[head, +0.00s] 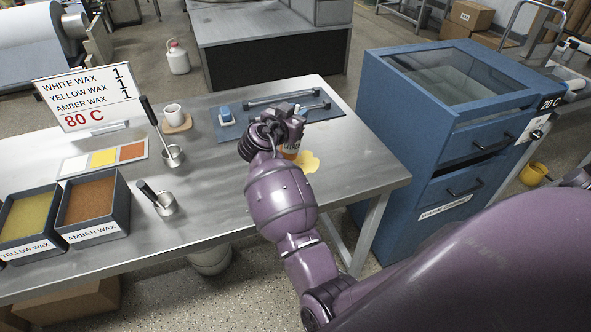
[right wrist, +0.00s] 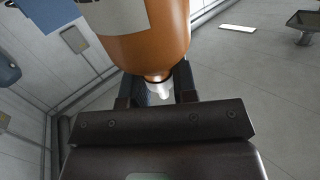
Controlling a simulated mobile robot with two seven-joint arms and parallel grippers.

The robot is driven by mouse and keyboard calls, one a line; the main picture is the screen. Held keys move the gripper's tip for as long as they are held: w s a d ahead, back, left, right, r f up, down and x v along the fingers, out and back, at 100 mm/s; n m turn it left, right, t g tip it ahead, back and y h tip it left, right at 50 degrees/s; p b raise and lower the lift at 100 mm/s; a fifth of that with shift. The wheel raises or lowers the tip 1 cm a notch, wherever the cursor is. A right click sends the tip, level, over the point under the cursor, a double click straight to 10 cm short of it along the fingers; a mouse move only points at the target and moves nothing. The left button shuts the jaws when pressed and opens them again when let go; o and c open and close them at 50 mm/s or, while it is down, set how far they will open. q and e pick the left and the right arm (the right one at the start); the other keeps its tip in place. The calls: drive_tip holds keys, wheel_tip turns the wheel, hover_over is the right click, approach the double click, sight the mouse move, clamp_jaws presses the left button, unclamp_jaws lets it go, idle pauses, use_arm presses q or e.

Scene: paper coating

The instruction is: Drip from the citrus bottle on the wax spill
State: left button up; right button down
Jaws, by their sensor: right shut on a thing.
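The citrus bottle is orange with a pale label. In the head view only a small part of it (head: 291,151) shows beside my right gripper (head: 277,130), which hides the rest. The right wrist view shows the bottle (right wrist: 160,38) large, its body narrowing to a white tip between the fingers. My right gripper is shut on the bottle. The wax spill (head: 308,163), a flat yellow patch, lies on the steel table just right of the bottle's visible part. I cannot tell the bottle's exact tilt or whether any drop is falling. My left gripper is out of view.
A blue mat (head: 232,131) with tools and a blue block lies behind the gripper. A mug (head: 173,115), two metal ladles, colour swatches and wax trays (head: 92,230) stand to the left. A blue cabinet (head: 400,140) stands right of the table (head: 350,170).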

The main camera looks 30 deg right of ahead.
drive_tip(key=shift+d+r+n+t+h+b, duration=0.1)
drive_tip(key=shift+r+n+t+h+b, duration=0.15)
drive_tip(key=shift+n+h+b, duration=0.6)
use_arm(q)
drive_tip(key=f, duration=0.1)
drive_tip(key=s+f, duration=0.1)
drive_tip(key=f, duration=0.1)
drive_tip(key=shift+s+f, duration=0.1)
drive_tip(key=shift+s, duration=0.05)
use_arm(e)
drive_tip(key=shift+r, duration=0.35)
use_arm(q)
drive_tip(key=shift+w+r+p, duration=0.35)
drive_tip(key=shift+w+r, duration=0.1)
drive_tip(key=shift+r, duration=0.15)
use_arm(e)
drive_tip(key=shift+r, duration=1.35)
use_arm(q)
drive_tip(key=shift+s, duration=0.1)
